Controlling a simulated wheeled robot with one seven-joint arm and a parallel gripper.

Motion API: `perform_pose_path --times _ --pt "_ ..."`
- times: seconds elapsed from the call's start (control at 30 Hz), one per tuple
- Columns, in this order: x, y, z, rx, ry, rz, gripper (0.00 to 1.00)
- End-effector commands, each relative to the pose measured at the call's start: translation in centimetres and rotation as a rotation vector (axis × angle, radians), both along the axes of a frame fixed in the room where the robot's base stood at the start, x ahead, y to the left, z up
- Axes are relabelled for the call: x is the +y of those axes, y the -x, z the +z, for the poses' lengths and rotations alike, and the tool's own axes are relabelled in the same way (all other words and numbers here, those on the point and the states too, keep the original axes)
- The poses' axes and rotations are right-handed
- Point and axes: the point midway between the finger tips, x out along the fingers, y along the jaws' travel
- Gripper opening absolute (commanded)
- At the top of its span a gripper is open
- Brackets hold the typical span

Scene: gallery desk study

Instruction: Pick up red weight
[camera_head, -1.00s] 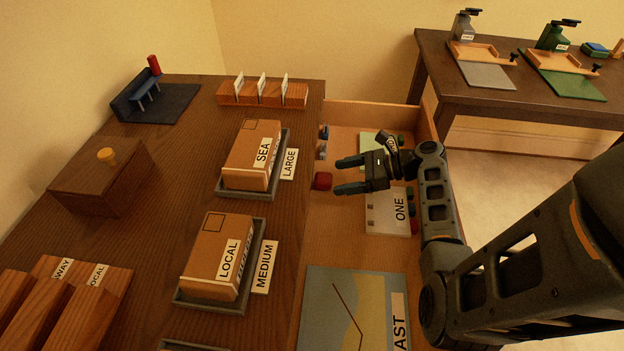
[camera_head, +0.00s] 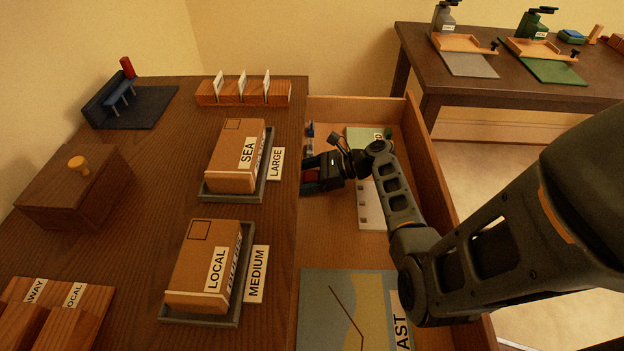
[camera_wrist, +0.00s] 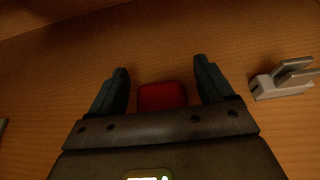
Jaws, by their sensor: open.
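The red weight (camera_wrist: 162,96) sits on the wooden drawer floor. In the wrist view it lies between the two fingers of my gripper (camera_wrist: 162,82), with a gap to each finger. My gripper is open and low in the drawer. In the head view my gripper (camera_head: 308,174) is at the drawer's left side, and a bit of the red weight (camera_head: 312,175) shows between its fingers. The rest of the weight is hidden there by the gripper.
The open drawer (camera_head: 330,245) has a wall close to the fingers. A grey metal piece (camera_wrist: 282,80) lies right of my gripper. A white card (camera_head: 371,205) and a map (camera_head: 340,305) lie in the drawer. Boxes in trays stand on the desk (camera_head: 130,235).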

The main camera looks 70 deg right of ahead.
Motion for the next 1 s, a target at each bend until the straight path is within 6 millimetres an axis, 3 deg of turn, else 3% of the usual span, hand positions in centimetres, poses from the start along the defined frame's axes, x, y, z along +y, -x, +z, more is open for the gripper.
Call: perform_pose_path --times 0.2,1.0 --pt "0.02 -0.07 -0.01 0.000 0.000 0.000 0.81" --pt "-0.01 -0.06 0.06 -0.001 0.001 0.000 0.05"
